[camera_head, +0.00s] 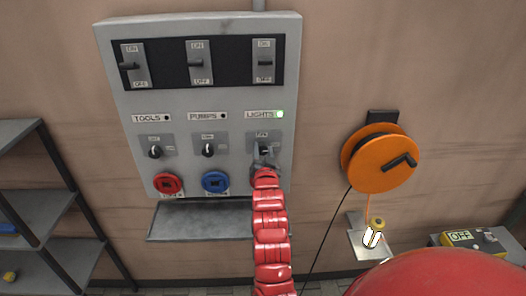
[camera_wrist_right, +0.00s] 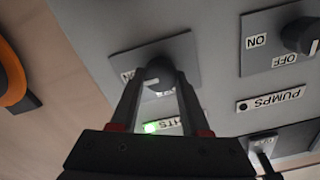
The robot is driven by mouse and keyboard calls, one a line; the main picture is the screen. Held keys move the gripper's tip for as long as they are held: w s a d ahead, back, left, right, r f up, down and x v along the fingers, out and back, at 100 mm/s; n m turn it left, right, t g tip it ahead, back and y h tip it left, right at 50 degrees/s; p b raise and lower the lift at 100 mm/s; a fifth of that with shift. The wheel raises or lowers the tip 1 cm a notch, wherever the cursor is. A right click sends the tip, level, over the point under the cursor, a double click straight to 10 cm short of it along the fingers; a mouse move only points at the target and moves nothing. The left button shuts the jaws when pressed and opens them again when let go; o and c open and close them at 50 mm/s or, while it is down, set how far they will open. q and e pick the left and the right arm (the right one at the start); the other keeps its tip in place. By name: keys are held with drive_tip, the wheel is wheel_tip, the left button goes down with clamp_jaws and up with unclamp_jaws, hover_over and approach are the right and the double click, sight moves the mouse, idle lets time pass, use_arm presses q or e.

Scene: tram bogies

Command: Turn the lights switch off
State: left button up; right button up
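The lights switch (camera_head: 263,150) is a dark rotary knob on a grey plate, under the LIGHTS label (camera_head: 258,114) on the wall panel. The green lamp (camera_head: 280,114) beside that label is lit. My right gripper (camera_head: 264,166) is at this knob, at the end of a red arm. In the right wrist view its two fingers (camera_wrist_right: 159,85) stand on either side of the knob (camera_wrist_right: 160,72), with no clear gap at the tips. The fingers partly hide the knob's pointer and labels. My left gripper is not in view.
The panel (camera_head: 112,60) also holds the TOOLS knob (camera_head: 154,151), PUMPS knob (camera_head: 208,149), three levers in a black strip (camera_head: 222,62), and red (camera_head: 168,183) and blue (camera_head: 215,181) sockets. A ledge (camera_head: 190,222) is below. An orange reel (camera_head: 372,160) hangs right; shelves (camera_head: 30,200) stand left.

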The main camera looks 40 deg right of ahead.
clamp_jaws()
drive_tip(key=shift+f+n+b, duration=0.15)
drive_tip(key=shift+n+b, duration=0.25)
drive_tip(key=shift+b, duration=0.25)
drive_tip(key=n+b, duration=0.3)
drive_tip(key=shift+a+f, duration=0.1)
drive_tip(key=n+b, duration=0.2)
drive_tip(key=n, duration=0.1)
drive_tip(key=shift+w+n, duration=0.1)
drive_tip(key=shift+n, duration=0.2)
drive_tip(key=shift+n+b, duration=0.4)
drive_tip(key=shift+n, duration=0.6)
drive_tip(key=n, duration=0.2)
drive_tip(key=shift+a+n, duration=0.1)
drive_tip(key=shift+n, duration=0.2)
drive_tip(key=n, duration=0.2)
drive_tip(key=shift+r+n, duration=0.2)
drive_tip(key=shift+n, duration=0.1)
drive_tip(key=shift+f+n+p, duration=0.15)
drive_tip(key=shift+n+p, duration=0.5)
drive_tip(key=shift+n, duration=0.95)
